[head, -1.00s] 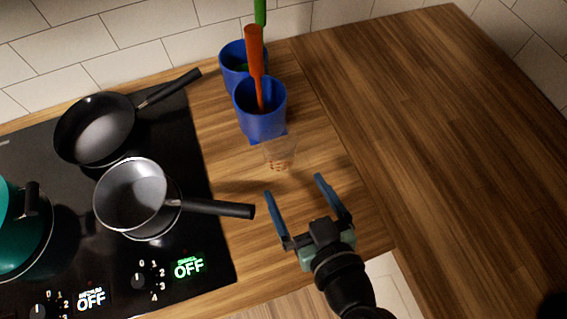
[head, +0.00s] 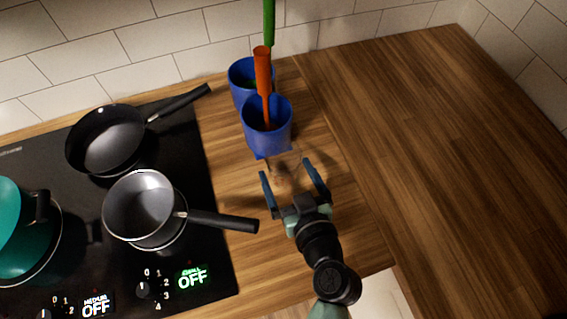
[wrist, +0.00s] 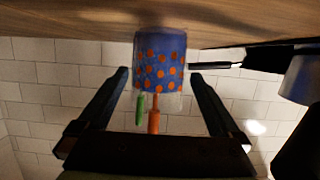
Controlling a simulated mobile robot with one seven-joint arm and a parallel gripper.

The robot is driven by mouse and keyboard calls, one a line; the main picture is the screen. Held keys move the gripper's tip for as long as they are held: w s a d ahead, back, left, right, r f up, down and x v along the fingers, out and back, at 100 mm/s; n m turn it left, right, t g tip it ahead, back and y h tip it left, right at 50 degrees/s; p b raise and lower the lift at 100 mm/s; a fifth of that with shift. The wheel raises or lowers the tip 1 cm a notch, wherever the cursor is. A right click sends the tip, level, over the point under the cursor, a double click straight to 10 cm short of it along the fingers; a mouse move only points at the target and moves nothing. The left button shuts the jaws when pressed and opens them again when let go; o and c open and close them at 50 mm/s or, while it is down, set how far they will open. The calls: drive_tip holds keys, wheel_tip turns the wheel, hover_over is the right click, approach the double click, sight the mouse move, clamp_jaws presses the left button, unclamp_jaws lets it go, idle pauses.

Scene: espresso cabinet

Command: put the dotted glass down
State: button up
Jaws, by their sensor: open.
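The dotted glass (wrist: 160,70) is clear with orange dots and stands upright on the wooden counter. The wrist view is upside down, and a blue cup shows through the glass. In the head view the glass (head: 284,168) is faint, just in front of the near blue cup (head: 267,128). My gripper (head: 289,167) is open, with its fingers spread to either side of the glass. In the wrist view a gap shows between each finger and the glass, and my gripper (wrist: 160,76) holds nothing.
A second blue cup (head: 243,78) stands behind; orange and green utensils rise from the cups. A pot (head: 140,208) sits on the stove, its handle (head: 222,222) reaching over the counter left of my gripper. The counter at right (head: 440,160) is clear.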

sight(279, 156)
drive_tip(key=shift+x, duration=1.5)
